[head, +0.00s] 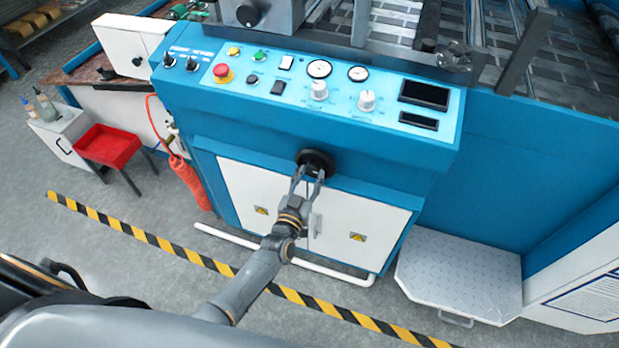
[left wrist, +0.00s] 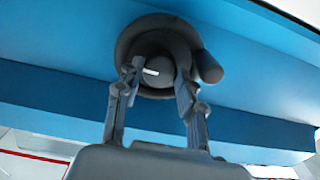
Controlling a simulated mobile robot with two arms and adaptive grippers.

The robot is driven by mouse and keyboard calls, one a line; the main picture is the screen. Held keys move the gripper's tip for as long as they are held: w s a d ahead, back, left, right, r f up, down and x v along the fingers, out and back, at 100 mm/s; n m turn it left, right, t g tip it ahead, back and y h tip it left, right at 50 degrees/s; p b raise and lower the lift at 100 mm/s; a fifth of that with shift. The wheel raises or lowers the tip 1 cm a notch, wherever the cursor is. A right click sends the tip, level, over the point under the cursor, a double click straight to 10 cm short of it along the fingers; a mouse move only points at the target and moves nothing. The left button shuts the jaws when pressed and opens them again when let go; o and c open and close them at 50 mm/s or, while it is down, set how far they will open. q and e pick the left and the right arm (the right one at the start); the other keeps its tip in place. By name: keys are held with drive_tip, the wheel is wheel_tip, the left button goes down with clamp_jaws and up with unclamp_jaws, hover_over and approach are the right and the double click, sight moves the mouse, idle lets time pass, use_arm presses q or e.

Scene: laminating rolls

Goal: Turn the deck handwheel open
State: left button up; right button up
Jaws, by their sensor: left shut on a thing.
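The handwheel (head: 316,159) is a round black wheel on the front of the blue machine, below the control panel. In the left wrist view the handwheel (left wrist: 133,38) shows a hub with a white mark and a knob grip (left wrist: 208,66) at its right. My left gripper (head: 309,176) reaches up to it from below. In the left wrist view the fingers of my left gripper (left wrist: 157,80) lie on either side of the hub, shut on it. The knob grip is outside the fingers, to the right. My right gripper is not in view.
The control panel (head: 300,88) with a red emergency button (head: 222,72) lies above the wheel. White cabinet doors (head: 345,230) are below it, with a white floor rail (head: 335,276) in front.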

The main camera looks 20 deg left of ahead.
use_arm(q)
drive_tip(key=n+b, duration=0.1)
drive_tip(key=n, duration=0.3)
drive_tip(key=shift+f+n, duration=0.1)
drive_tip(key=shift+n, duration=0.2)
drive_tip(key=n+b, duration=0.1)
drive_tip(key=n, duration=0.2)
drive_tip(key=shift+n, duration=0.4)
drive_tip(key=n+b, duration=0.1)
drive_tip(key=n, duration=0.3)
drive_tip(key=shift+n+b, duration=0.7)
drive_tip(key=shift+n, duration=1.4)
drive_tip(key=o, duration=1.2)
drive_tip(key=shift+c, duration=0.2)
drive_tip(key=shift+s, duration=0.1)
